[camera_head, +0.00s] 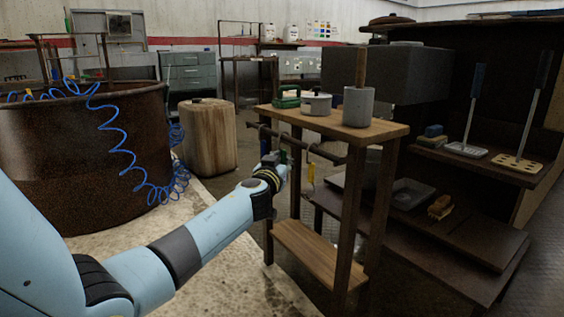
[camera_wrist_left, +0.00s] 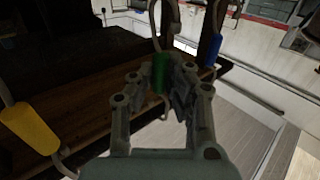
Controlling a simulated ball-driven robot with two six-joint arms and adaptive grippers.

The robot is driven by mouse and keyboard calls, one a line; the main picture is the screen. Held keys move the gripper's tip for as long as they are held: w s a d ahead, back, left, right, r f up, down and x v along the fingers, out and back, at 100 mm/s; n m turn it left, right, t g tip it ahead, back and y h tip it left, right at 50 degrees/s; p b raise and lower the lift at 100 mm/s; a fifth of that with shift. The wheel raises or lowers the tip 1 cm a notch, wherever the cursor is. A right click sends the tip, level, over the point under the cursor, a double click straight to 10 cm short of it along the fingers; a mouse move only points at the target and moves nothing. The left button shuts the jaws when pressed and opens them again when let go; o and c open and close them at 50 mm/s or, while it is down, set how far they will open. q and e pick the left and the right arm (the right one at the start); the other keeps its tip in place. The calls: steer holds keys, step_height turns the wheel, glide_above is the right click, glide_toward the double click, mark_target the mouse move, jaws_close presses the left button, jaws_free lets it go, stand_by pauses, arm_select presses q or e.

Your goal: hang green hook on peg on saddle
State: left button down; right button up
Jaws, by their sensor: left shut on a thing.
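A small wooden rack (camera_head: 335,126) has a dark rail (camera_head: 320,153) below its top. My left gripper (camera_head: 275,160) is at the rail's left part. It is shut on the green hook's handle, and the green handle (camera_wrist_left: 160,73) shows between the fingers (camera_wrist_left: 163,84) in the left wrist view. A grey curved wire (camera_wrist_left: 163,18) rises above the handle; I cannot tell whether it touches the rail. A yellow-handled hook (camera_head: 311,173) hangs to the right of the gripper, its handle also in the wrist view (camera_wrist_left: 30,128). A blue handle (camera_wrist_left: 213,50) hangs nearby. I cannot make out the peg or saddle.
A dark shelf unit (camera_head: 470,225) stands at the right. A large rusty tub (camera_head: 80,160) and a wooden stump (camera_head: 209,140) stand at the left.

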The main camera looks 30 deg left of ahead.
arm_select(q)
steer(key=shift+r, duration=0.1)
steer(key=shift+s+r+p, duration=0.15)
steer(key=shift+r+p, duration=0.35)
steer(key=shift+r, duration=0.15)
steer(key=shift+s+a+r+p, duration=0.25)
steer(key=shift+s+r+p, duration=0.2)
steer(key=shift+r, duration=0.15)
steer(key=shift+s, duration=0.1)
steer(key=s+a, duration=0.2)
steer(key=s, duration=0.4)
steer(key=shift+s+a+b, duration=0.15)
steer(key=shift+a+b, duration=0.15)
steer(key=shift+b, duration=0.05)
